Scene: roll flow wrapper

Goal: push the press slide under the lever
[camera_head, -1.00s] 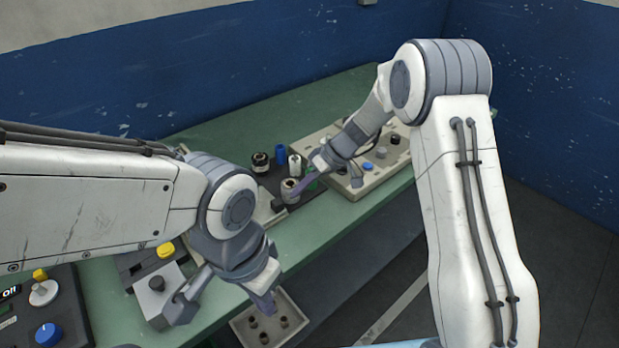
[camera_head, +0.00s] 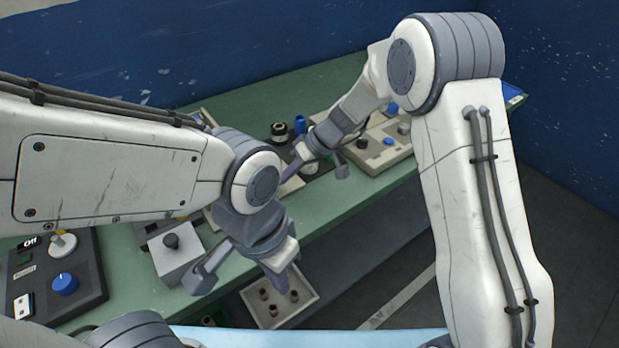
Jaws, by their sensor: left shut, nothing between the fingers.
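I cannot tell for sure which part is the press slide or which is the lever. A light grey block with a dark knob (camera_head: 176,263) stands at the table's front edge, left of my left gripper. Part of it may be hidden by my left arm. My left gripper (camera_head: 288,282) points down in front of the table edge, apart from the block. It is shut and empty. My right gripper (camera_head: 291,171) reaches over the middle of the table beside a dark station. I cannot tell whether its fingers are open.
A dark panel with a blue knob (camera_head: 65,284) is at the left. A beige tray (camera_head: 309,299) with several small parts lies below the table edge. A beige control box (camera_head: 378,160) and a black-topped cylinder (camera_head: 280,131) stand behind. Green tabletop (camera_head: 240,108) is clear at the back.

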